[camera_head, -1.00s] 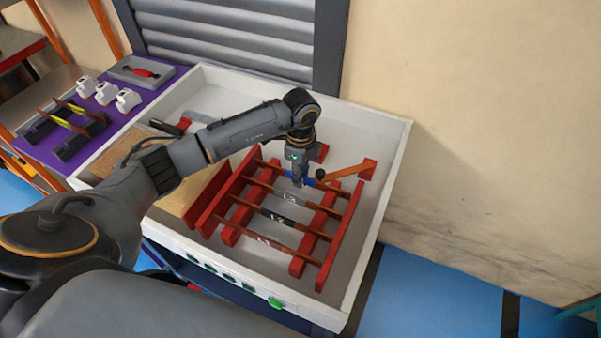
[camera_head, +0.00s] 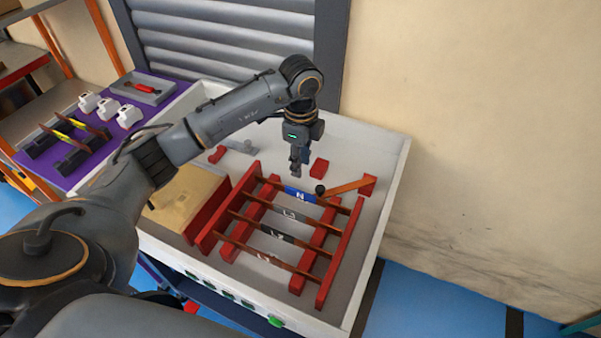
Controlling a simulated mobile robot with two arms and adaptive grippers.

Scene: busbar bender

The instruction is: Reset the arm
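My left arm (camera_head: 230,115) comes in from the left and reaches over the white tray-like table. My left gripper (camera_head: 296,172) points down and hangs above the far part of the red busbar rack, close behind the blue bar marked N (camera_head: 299,196). Its fingers look close together and I see nothing held in them, but they are too small to tell their opening. The red rack (camera_head: 333,254) carries several bars, with black and grey label pieces between its rails. My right gripper is not in view.
An orange-brown bar (camera_head: 345,187) with a dark knob (camera_head: 320,190) lies at the rack's far right. A tan wooden block (camera_head: 183,205) is left of the rack. A purple mat (camera_head: 68,160) with white parts (camera_head: 129,116) lies further left. The white table rim (camera_head: 387,215) borders the wall side.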

